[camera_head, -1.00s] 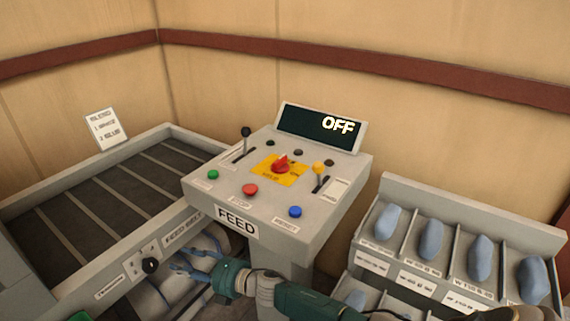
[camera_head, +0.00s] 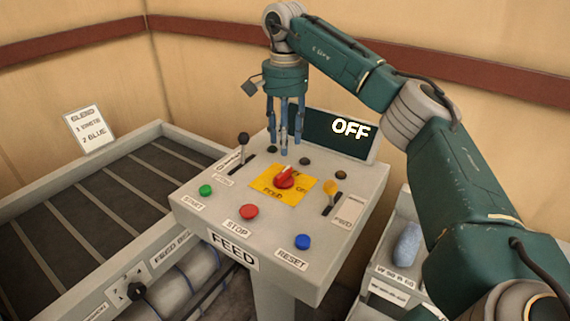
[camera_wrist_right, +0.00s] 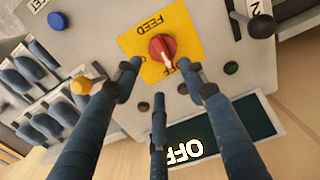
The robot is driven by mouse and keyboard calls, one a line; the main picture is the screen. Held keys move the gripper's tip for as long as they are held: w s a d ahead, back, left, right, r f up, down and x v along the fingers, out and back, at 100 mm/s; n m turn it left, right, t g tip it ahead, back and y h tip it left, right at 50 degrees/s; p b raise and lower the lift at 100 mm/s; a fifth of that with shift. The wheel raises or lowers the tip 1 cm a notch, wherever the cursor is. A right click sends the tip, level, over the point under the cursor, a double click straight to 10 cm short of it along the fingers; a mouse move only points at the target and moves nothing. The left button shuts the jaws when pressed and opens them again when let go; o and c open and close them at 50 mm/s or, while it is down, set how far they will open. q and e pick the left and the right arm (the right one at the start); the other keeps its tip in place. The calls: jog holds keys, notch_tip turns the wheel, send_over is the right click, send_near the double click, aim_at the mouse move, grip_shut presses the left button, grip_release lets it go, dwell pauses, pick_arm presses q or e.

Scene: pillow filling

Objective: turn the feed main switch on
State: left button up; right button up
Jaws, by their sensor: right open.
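The feed main switch is a red rotary knob (camera_head: 285,178) on a yellow plate (camera_head: 268,186) in the middle of the grey FEED console (camera_head: 205,232). The dark display (camera_head: 312,132) behind it reads OFF. My right gripper (camera_head: 285,146) points down above the console, just behind the knob, with its blue fingers apart and empty. In the right wrist view the red knob (camera_wrist_right: 162,47) lies just beyond the open fingertips (camera_wrist_right: 165,75), and its white pointer is aimed toward the display side, near a partly hidden label. My left gripper is not in view.
The console also carries a black lever (camera_head: 243,138), a yellow lever (camera_head: 330,187), and green (camera_head: 205,190), red (camera_head: 249,211) and blue (camera_head: 302,242) buttons. A conveyor (camera_head: 85,210) lies at left. A bin rack (camera_head: 395,262) stands at right, partly behind my right arm.

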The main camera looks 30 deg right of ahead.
send_over(285, 172)
notch_tip(285, 172, down, 4)
jog(key=shift+s+d+f+p, duration=0.1)
jog(key=shift+f+p, duration=0.05)
jog(key=shift+p, duration=0.25)
notch_tip(285, 172, down, 3)
jog(key=shift+p, duration=0.35)
notch_tip(285, 172, down, 3)
jog(key=shift+r+p, duration=0.1)
jog(key=shift+p, duration=0.25)
jog(key=shift+f, duration=0.3)
jog(key=c, duration=0.8)
grip_shut()
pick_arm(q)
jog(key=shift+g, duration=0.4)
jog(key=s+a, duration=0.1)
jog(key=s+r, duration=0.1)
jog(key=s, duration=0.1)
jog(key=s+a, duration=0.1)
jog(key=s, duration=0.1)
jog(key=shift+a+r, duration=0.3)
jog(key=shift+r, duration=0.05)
